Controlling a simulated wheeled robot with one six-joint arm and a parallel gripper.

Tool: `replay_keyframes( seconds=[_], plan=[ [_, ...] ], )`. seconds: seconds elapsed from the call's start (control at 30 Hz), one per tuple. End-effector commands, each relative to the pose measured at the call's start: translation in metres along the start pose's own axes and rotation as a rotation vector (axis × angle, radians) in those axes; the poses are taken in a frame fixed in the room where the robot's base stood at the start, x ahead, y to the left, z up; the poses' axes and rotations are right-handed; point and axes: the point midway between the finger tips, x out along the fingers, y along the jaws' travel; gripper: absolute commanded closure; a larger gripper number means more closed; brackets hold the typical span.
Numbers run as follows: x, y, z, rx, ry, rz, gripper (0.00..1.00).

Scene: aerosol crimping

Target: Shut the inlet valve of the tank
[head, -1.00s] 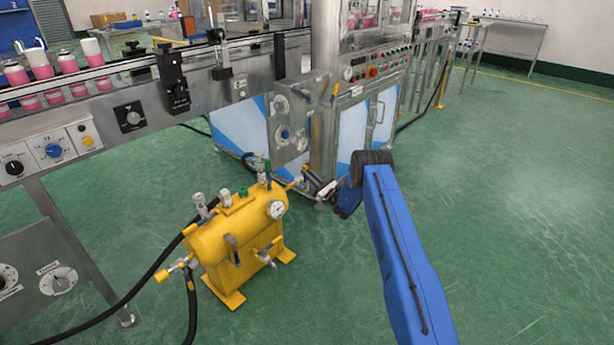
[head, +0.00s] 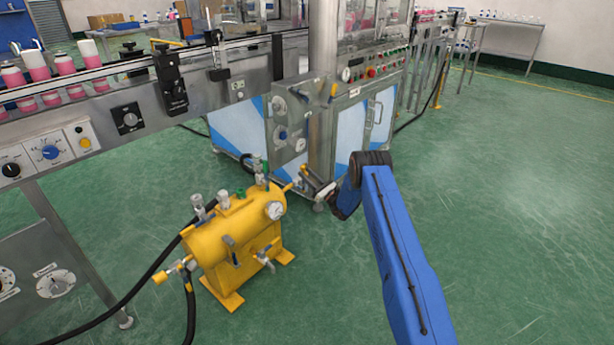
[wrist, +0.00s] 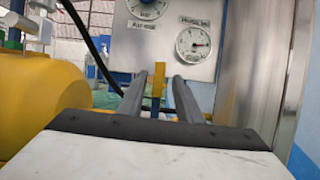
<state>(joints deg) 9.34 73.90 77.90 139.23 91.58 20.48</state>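The yellow tank (head: 215,240) stands on the floor, with a pressure gauge (head: 274,210) on its near right end. A yellow valve handle (head: 292,186) sticks out at the tank's far right end, close to my gripper (head: 306,174). In the wrist view the yellow handle (wrist: 158,82) stands upright between the two grey fingers of my gripper (wrist: 162,75). A gap shows beside the handle, so the fingers look open around it. Whether a finger touches it I cannot tell. The yellow tank (wrist: 45,95) fills the left of the wrist view.
Another yellow handle (head: 160,277) and black hoses (head: 125,300) are at the tank's left end. The steel machine cabinet (head: 350,130) stands just behind my gripper, and its gauge panel (wrist: 170,30) is close ahead. The green floor (head: 500,220) is clear on the right.

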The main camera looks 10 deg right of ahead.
Motion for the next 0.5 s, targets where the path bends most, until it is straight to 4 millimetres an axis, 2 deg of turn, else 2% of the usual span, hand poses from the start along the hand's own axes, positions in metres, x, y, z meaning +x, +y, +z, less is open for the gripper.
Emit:
replay_keyframes(
  seconds=[0.17,0.5],
  plan=[
    [-0.022,-0.001,0.0,0.001,0.001,-0.001,0.68],
    [-0.09,-0.001,0.0,0.001,0.001,-0.003,0.68]
  ],
)
